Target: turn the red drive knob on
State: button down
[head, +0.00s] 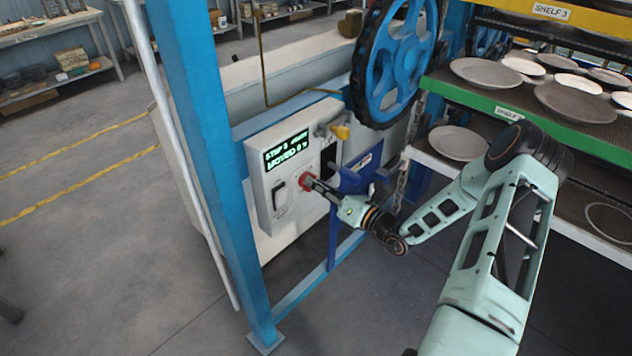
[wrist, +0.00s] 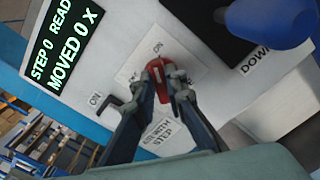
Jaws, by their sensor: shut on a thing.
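The red drive knob (wrist: 161,82) sits on the front of the pale control box (head: 258,180). In the wrist view my gripper (wrist: 162,90) has its two fingers on either side of the knob, closed on it. In the head view the knob (head: 306,180) is partly hidden by my gripper (head: 312,184), which reaches in from the right. The green-lit display (head: 287,151) reads "STEP 0 READY" and "MOVED 0" with a further sign.
A black switch (head: 279,195) is left of the knob. A blue part (wrist: 270,22) stands out near the "DOWN" label (wrist: 256,60). A yellow-topped lever (head: 340,131), a blue wheel (head: 396,62) and shelves of plates (head: 487,72) are close by.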

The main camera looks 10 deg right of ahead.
jog(key=shift+m, duration=0.8)
jog(key=c, duration=2)
grip_release()
jog(key=shift+o, duration=0.2)
jog(key=v, duration=1.2)
